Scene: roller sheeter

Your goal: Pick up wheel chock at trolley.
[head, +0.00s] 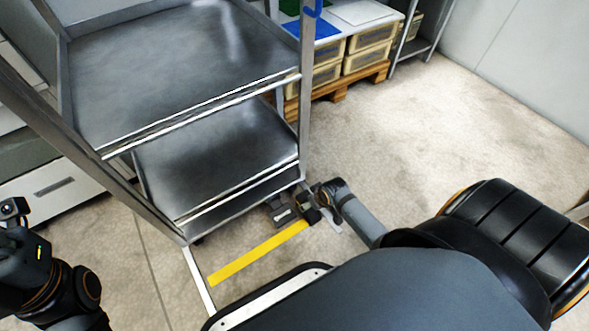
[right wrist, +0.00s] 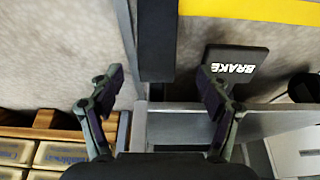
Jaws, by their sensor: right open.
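The steel trolley (head: 215,165) stands on the left of the head view. My right gripper (head: 308,205) is low at its near right corner. In the right wrist view its two fingers (right wrist: 160,88) are apart, with no object visibly clamped. A long black block (right wrist: 157,40) shows between and beyond the fingers; it may be the wheel chock, but I cannot tell for sure. In the head view the gripper covers this spot. A dark brake pedal (right wrist: 237,65) marked BRAKE is beside the right finger. My left gripper (head: 15,208) is at the left edge, its fingers unclear.
Yellow floor tape (head: 255,255) runs up to the trolley corner. A metal frame part (right wrist: 185,128) lies below the fingers in the right wrist view. Beige bins (head: 370,50) stand on a wooden pallet (head: 340,90) behind. The floor (head: 430,130) to the right is clear.

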